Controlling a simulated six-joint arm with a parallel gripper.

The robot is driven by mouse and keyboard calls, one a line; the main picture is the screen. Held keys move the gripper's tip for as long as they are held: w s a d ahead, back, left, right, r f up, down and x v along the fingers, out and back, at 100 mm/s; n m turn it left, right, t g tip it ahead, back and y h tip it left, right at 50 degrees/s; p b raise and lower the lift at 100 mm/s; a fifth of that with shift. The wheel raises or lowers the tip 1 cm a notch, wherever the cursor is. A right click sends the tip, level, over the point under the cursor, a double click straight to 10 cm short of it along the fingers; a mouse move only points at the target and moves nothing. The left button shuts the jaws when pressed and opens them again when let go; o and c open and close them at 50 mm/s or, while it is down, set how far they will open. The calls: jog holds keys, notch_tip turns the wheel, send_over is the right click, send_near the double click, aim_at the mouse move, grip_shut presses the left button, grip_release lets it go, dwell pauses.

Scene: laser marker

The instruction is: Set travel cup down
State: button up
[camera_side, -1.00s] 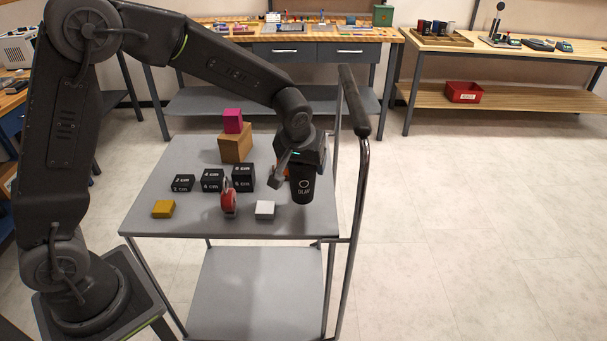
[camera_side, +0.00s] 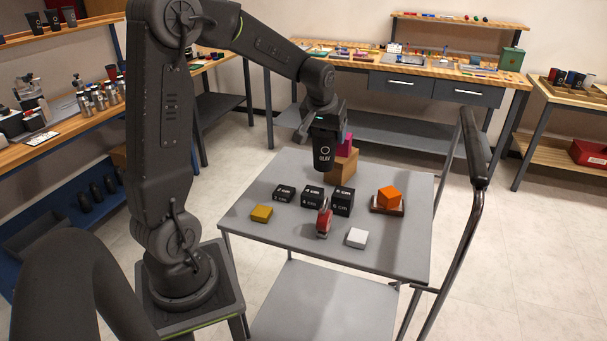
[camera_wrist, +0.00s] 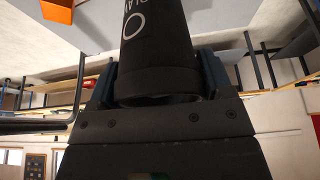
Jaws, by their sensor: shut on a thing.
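The black travel cup (camera_side: 323,154) with a white ring logo hangs upright in the side view, above the grey cart top (camera_side: 262,232). My gripper (camera_side: 326,132) is shut on it. The cup is in front of and slightly left of a brown box (camera_side: 343,167), behind the black size blocks, and its base appears clear of the surface. In the wrist view the cup (camera_wrist: 155,45) sits between the two fingers of my gripper (camera_wrist: 157,82). The cup's exact height above the cart cannot be told.
The cart handle (camera_side: 474,150) rises at right.

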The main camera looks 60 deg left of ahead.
jog(key=s+a+n+g+y, duration=0.1)
jog(key=s+a+n, duration=0.1)
jog(key=s+a, duration=0.6)
jog(key=s+a+n, duration=0.3)
jog(key=s+a, duration=0.2)
jog(key=a, duration=0.5)
jog(key=w+d+f, duration=0.2)
jog(key=w+f, duration=0.8)
jog(key=shift+w+d+f, duration=0.25)
jog(key=shift+d+f, duration=0.1)
jog(key=shift+f, duration=0.2)
jog(key=o, duration=0.7)
jog(key=shift+c, duration=0.2)
